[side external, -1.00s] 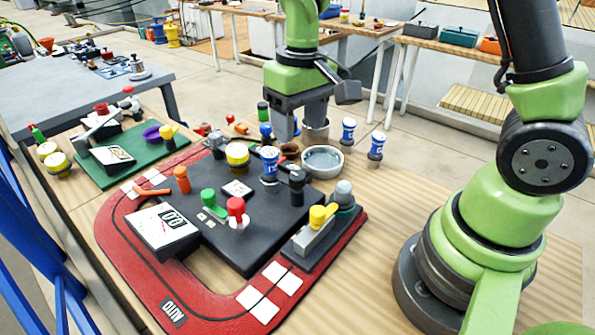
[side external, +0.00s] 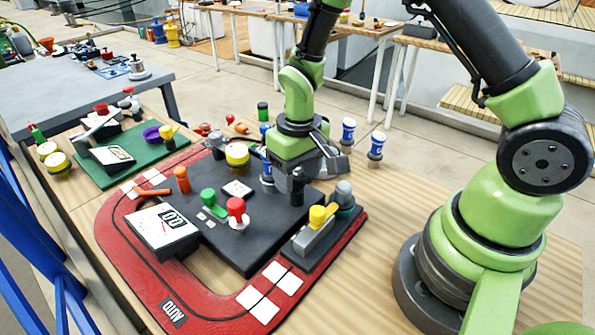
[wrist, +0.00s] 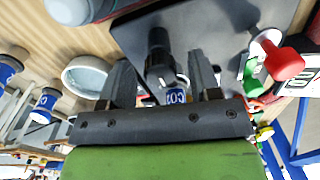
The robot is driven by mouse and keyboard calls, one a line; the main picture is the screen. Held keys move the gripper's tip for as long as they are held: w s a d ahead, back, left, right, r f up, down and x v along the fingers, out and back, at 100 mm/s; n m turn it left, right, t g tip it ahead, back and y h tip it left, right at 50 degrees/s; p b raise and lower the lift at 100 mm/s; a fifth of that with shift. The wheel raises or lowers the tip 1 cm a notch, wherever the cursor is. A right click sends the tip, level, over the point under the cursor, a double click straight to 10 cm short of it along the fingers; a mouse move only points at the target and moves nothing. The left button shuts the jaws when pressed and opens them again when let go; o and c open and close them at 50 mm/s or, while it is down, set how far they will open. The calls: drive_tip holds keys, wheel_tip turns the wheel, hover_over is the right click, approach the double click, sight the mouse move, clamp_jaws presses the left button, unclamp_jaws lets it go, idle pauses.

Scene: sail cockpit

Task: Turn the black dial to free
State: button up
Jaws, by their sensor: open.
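A black dial (side external: 297,187) stands upright on the dark panel (side external: 245,235) in the side view. It also shows between the jaws in the wrist view (wrist: 157,42). My gripper (wrist: 159,60) is open, its two fingers apart on either side of the dial in that picture. In the side view its dark body is low over the panel, just behind the dial. I see no clear contact. A blue and white canister (side external: 266,172) stands close beside my gripper and is partly hidden. Its labelled part (wrist: 172,94) shows near the palm in the wrist view.
On the panel are a red knob (side external: 236,211), a green lever (side external: 211,203) and an orange knob (side external: 182,180). A grey block with a yellow knob (side external: 318,222) stands on the right. A white bowl (wrist: 85,76) and blue-white canisters (side external: 376,146) stand behind.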

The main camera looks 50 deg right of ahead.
drive_tip(key=c, duration=0.9)
drive_tip(key=shift+m, duration=0.4)
drive_tip(key=m, duration=0.5)
drive_tip(key=shift+m, duration=0.3)
drive_tip(key=m, duration=0.5)
drive_tip(key=shift+m, duration=0.4)
drive_tip(key=o, duration=0.9)
drive_tip(key=shift+r, duration=0.15)
